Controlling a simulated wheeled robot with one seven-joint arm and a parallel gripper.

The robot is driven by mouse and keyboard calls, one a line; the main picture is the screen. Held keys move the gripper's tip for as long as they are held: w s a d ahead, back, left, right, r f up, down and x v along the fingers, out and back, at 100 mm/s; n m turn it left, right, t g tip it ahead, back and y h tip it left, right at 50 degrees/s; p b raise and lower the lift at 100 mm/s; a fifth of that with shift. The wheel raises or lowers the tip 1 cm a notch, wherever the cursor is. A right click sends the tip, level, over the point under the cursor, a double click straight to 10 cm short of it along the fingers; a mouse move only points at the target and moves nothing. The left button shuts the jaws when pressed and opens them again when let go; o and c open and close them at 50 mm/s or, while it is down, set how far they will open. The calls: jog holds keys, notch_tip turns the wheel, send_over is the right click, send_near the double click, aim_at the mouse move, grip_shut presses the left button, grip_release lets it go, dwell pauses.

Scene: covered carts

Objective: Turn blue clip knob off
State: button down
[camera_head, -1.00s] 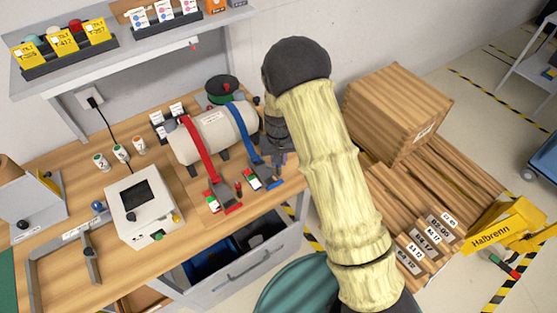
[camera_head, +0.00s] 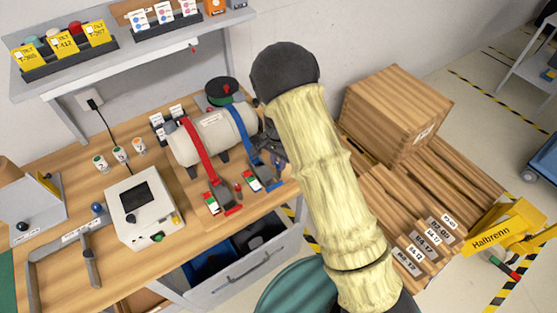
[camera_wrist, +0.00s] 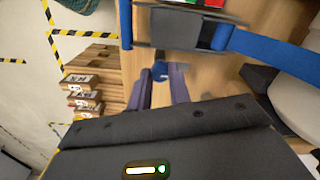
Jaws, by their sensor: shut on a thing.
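The blue strap (camera_head: 243,128) runs over a pale cylinder (camera_head: 212,137) down to a dark clip (camera_head: 262,175) with a blue end, at the bench's right edge. In the wrist view the clip body (camera_wrist: 185,30) lies across the top, with the blue strap (camera_wrist: 275,50) to its right. A small blue knob (camera_wrist: 160,70) shows just below the clip. My gripper (camera_wrist: 161,80) has its two fingers closed around this knob at their tips. In the head view my gripper (camera_head: 272,148) is beside the clip, partly hidden by my arm.
A red strap (camera_head: 200,150) with its own clip lies to the left on the same cylinder. A white device with a screen (camera_head: 143,205) stands further left. A wooden crate (camera_head: 397,110) and planks are to the right. An open drawer (camera_head: 245,262) is below the bench.

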jog(key=shift+w+r+m, duration=0.1)
jog(key=shift+m, duration=0.2)
jog(key=c, duration=1.3)
grip_release()
jog(key=shift+r, duration=0.1)
notch_tip(320, 180, up, 17)
jog(key=b, duration=0.3)
